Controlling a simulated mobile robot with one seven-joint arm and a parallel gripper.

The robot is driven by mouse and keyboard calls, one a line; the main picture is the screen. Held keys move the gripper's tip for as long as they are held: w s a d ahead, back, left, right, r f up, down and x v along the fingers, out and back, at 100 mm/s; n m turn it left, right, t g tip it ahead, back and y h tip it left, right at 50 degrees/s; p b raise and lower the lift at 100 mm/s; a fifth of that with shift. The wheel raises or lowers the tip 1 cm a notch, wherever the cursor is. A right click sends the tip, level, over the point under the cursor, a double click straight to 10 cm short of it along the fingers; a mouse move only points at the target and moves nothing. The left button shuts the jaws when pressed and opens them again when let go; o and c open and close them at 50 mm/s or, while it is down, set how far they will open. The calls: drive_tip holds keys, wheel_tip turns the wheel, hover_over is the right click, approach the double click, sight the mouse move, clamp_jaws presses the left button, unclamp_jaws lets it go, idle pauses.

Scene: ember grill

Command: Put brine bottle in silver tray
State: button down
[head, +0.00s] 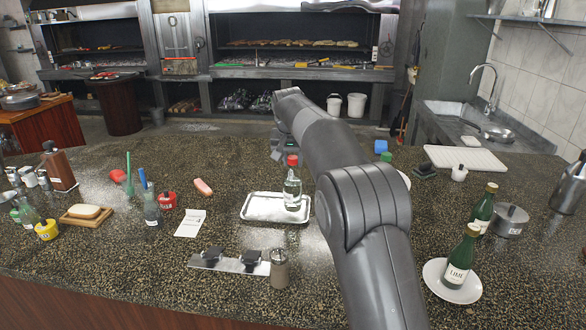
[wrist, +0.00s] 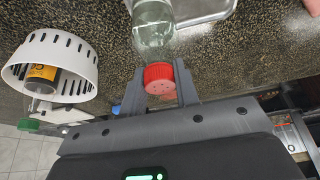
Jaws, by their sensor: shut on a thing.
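A clear bottle with a white label and a red cap (head: 292,188) stands upright in the head view, in front of the right part of the silver tray (head: 250,215). Its label is too small to read. My gripper (head: 289,152) is at the cap, partly hidden by my arm. In the wrist view, my gripper's fingers (wrist: 162,88) are shut on the red cap, with the clear bottle body (wrist: 153,25) beyond. The tray's edge (wrist: 207,12) shows beside the bottle. I cannot tell whether the bottle's base touches the tray.
A paper note (head: 190,223) lies left of the tray, with a metal strip (head: 231,263) and a grinder (head: 279,268) in front. A lime bottle (head: 462,258) stands on a white plate at right. A white slotted holder (wrist: 85,75) is near my gripper in the wrist view.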

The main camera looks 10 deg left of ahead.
drive_tip(key=shift+f, duration=1.6)
drive_tip(key=c, duration=1.1)
unclamp_jaws()
drive_tip(key=v, duration=1.2)
drive_tip(key=s+d+r, duration=0.2)
drive_tip(key=s+d, duration=0.7)
drive_tip(key=s+d+r, duration=0.2)
drive_tip(key=s+d, duration=0.6)
drive_tip(key=s, duration=0.2)
drive_tip(key=s+d+f, duration=0.3)
drive_tip(key=s+f, duration=0.1)
drive_tip(key=s, duration=0.4)
drive_tip(key=s+d+f, duration=0.2)
drive_tip(key=s+f, duration=0.3)
drive_tip(key=s, duration=0.3)
drive_tip(key=s+d+f+t, duration=0.1)
drive_tip(key=s+d+f, duration=0.2)
drive_tip(key=s, duration=0.5)
drive_tip(key=shift+d+f, duration=0.3)
drive_tip(key=shift+f, duration=0.4)
